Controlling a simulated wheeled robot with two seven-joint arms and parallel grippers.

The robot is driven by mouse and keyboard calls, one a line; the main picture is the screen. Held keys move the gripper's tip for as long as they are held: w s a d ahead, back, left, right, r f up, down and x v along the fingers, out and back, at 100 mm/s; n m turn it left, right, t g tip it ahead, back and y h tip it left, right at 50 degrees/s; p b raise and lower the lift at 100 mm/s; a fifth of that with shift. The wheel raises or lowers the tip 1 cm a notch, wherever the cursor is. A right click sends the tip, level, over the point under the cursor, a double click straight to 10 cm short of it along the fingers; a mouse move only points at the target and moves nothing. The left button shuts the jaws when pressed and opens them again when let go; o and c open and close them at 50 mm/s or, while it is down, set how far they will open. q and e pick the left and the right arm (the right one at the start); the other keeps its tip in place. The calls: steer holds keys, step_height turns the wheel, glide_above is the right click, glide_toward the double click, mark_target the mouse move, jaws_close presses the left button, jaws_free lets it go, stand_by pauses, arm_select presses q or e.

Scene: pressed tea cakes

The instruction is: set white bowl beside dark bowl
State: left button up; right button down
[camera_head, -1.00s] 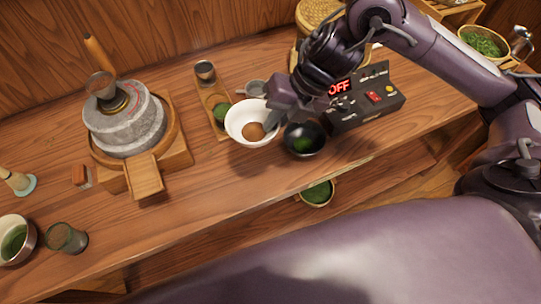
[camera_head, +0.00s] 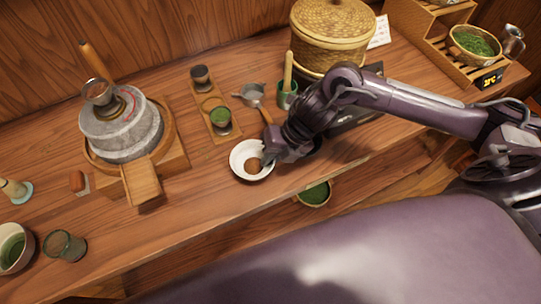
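The white bowl (camera_head: 238,164) with brown powder in it is near the front edge of the wooden counter, left of my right gripper. My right gripper (camera_head: 269,158) is at the bowl's right rim, and its fingers look closed on that rim. The bowl appears upright and at or very near the counter surface. The dark bowl (camera_head: 318,145) is mostly hidden behind my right gripper and wrist; only a dark edge shows just to their right. My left gripper is not in view.
A stone mill (camera_head: 122,130) stands on the left. The woven basket (camera_head: 330,38) is at the back. Counter left of the bowl is clear.

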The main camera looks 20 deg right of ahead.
steer(key=shift+f, duration=0.1)
steer(key=c, duration=2)
jaws_free()
steer(key=shift+c, duration=0.2)
steer(key=o, duration=0.4)
steer(key=shift+r, duration=0.25)
steer(key=b+v, duration=0.2)
steer(key=v, duration=0.8)
steer(key=shift+d+r, duration=0.2)
steer(key=shift+s+d+r, duration=0.2)
steer(key=shift+r, duration=0.4)
